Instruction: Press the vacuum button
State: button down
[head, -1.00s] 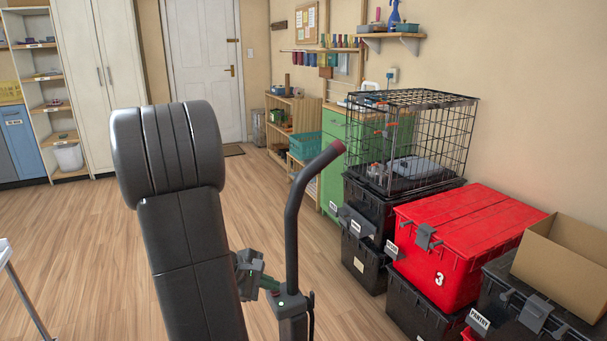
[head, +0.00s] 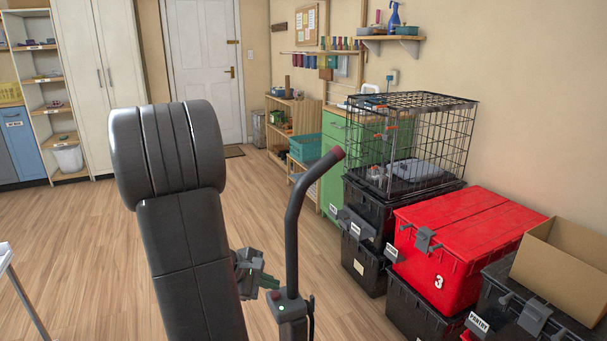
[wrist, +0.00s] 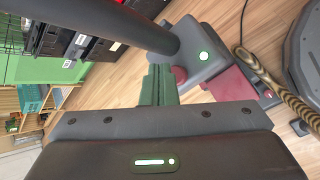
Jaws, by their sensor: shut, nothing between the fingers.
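The vacuum is a dark upright body with a curved handle (head: 296,215) tipped in dull red, standing on the floor ahead of me. Its red button (head: 276,294) sits on the top housing beside the handle's foot. In the wrist view the housing (wrist: 190,45) shows the red button (wrist: 179,75) and the lit light (wrist: 204,56). My gripper (head: 272,281) is shut and empty, its green fingers (wrist: 158,85) close beside the button. The fingers partly cover the button in the wrist view; I cannot tell whether they touch it.
Stacked black totes, a red tote (head: 463,240), a wire cage (head: 420,140) and a cardboard box (head: 565,260) line the right wall. A striped hose (wrist: 270,80) runs near the vacuum's lower part. Open wooden floor (head: 75,240) lies to the left.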

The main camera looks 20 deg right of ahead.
aim_at(271, 297)
jog(key=shift+r+p, duration=1.8)
jog(key=shift+r, duration=0.85)
jog(key=c, duration=2.2)
grip_release()
